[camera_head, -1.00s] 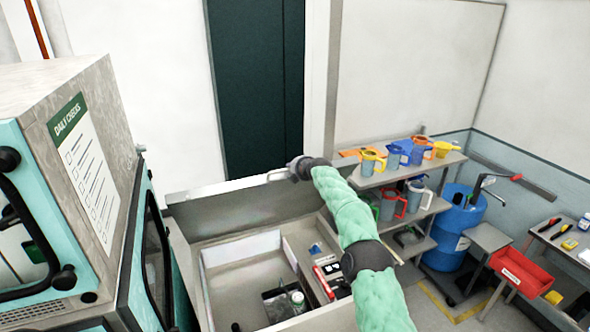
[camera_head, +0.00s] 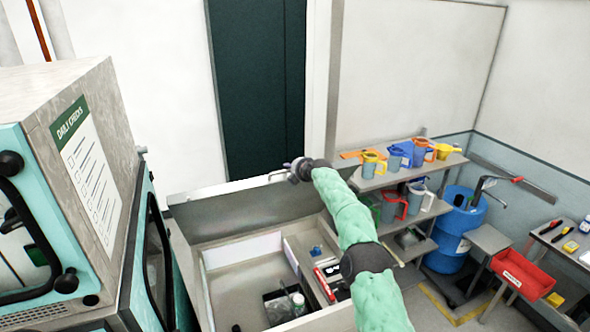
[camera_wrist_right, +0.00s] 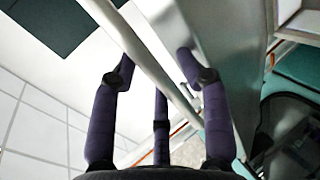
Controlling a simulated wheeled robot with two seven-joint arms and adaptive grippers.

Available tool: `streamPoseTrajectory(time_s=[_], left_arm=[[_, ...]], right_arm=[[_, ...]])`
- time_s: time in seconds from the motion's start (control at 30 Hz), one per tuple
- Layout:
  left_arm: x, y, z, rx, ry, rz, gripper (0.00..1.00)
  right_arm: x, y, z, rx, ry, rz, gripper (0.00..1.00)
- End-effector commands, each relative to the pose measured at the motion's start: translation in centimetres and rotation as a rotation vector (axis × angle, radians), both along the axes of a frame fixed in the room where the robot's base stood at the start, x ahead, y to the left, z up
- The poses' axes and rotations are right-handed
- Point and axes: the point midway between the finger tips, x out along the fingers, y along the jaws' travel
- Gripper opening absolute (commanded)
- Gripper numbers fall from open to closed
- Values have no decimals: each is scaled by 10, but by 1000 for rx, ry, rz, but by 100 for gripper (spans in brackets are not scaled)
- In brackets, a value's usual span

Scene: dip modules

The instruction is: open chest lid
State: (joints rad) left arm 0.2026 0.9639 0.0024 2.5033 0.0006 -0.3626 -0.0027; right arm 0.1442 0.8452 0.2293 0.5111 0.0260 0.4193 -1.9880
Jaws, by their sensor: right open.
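The chest (camera_head: 207,303) stands low in the middle of the head view, its inside exposed. Its grey lid (camera_head: 225,212) is raised and stands steeply up behind the opening. My right arm reaches in from the lower right. My right gripper (camera_head: 297,172) is at the lid's upper edge, near its right end. In the right wrist view the open gripper (camera_wrist_right: 158,95) has its dark fingers spread around a pale bar (camera_wrist_right: 135,50) running diagonally by the lid (camera_wrist_right: 215,70). Whether the fingers touch it I cannot tell. My left gripper is not in view.
Inside the chest lie a dark tray (camera_head: 275,307) and small items in a side compartment. A teal-fronted cabinet (camera_head: 95,215) stands close at the left. A shelf (camera_head: 395,178) with jugs, a blue drum (camera_head: 450,245) and a red bin (camera_head: 522,272) stand at the right.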

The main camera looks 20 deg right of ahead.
Motion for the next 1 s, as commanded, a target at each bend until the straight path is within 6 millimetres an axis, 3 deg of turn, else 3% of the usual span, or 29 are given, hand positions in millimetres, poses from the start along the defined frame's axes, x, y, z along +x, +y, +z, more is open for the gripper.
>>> streamPoseTrajectory(time_s=[0.37,1.0], left_arm=[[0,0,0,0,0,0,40],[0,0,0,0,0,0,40]], right_arm=[[-17,-2,10,0,0,-1,46],[-79,-3,40,1,-2,-1,46]])
